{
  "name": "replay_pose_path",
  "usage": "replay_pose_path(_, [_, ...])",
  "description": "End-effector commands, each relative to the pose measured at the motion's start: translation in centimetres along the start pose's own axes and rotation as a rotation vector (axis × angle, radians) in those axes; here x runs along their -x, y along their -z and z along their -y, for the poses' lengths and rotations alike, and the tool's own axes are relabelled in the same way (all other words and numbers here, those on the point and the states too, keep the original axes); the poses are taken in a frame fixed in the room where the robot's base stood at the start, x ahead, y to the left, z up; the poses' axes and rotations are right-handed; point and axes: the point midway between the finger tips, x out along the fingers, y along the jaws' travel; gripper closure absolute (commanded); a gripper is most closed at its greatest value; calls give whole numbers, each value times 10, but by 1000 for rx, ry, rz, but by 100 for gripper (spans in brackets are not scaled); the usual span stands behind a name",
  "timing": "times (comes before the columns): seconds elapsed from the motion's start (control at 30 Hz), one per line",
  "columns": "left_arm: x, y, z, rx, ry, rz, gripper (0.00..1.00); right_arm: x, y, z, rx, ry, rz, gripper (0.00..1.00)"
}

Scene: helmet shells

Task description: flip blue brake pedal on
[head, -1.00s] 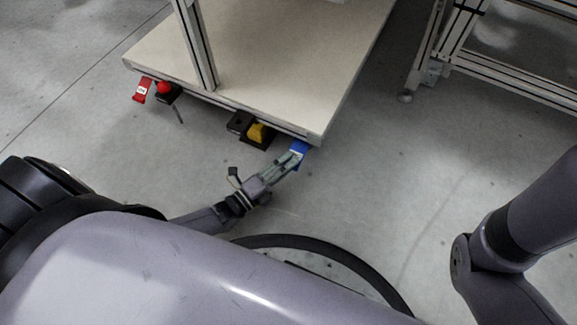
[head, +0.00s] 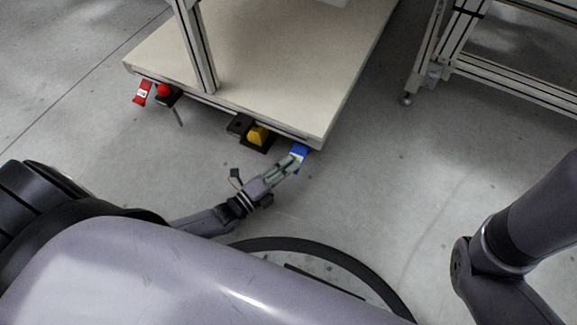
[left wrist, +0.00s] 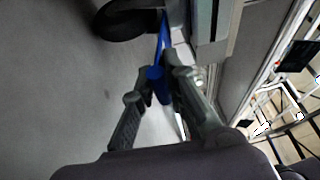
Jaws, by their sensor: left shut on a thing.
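The blue brake pedal (head: 299,151) sticks out under the front right corner of the cart platform (head: 290,122). It also shows in the left wrist view as a narrow blue piece (left wrist: 156,73) between the fingers. My left gripper (head: 295,160) is at the pedal, its fingers closed around it. In the left wrist view one finger of the left gripper (left wrist: 157,78) lies on each side of the blue piece. The pedal's exact tilt is hard to tell. My right gripper does not show; only part of my right arm is visible.
A red pedal (head: 142,93) and a red knob (head: 164,90) are at the cart's left front. A yellow part (head: 257,135) in a black housing sits left of the blue pedal. A dark wheel (left wrist: 128,18) is close by. A metal frame (head: 500,75) stands right; floor between is clear.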

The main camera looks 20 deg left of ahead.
Motion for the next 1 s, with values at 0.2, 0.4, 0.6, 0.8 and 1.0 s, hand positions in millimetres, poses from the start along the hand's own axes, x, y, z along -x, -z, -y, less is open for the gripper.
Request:
replay_pose_path(0.2, [0, 0, -2, 3, -5, 1, 100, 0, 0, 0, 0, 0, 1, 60])
replay_pose_path(0.4, [1, 0, -2, 4, -7, 1, 100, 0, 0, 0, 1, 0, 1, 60])
replay_pose_path(0.6, [-1, 0, -11, 5, -9, 3, 100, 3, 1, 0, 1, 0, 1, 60])
replay_pose_path(0.8, [-5, -3, -25, 7, -11, 5, 100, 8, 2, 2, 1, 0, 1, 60])
replay_pose_path(1.0, [-7, -4, -25, 8, -9, 4, 100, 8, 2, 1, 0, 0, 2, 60])
